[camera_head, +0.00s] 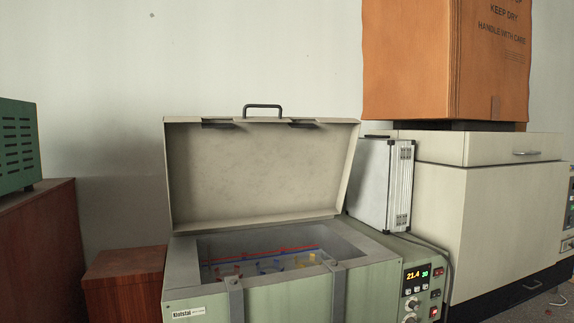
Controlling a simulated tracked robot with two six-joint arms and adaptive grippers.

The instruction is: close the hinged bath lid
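The bath lid (262,176) stands open, swung up at the back of the bath with its inner face toward me. A dark handle (263,107) sits on its top edge. The green bath body (195,270) is below it, and its grey rim (190,245) surrounds an open basin holding small coloured items, red, blue and yellow. Neither of my grippers shows in the head view.
A silver case (380,185) stands just right of the lid. A cream cabinet (490,195) behind it carries an orange cardboard box (425,60). Brown wooden boxes (45,240) and a green vented unit (18,145) are at left. Air before the lid looks clear.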

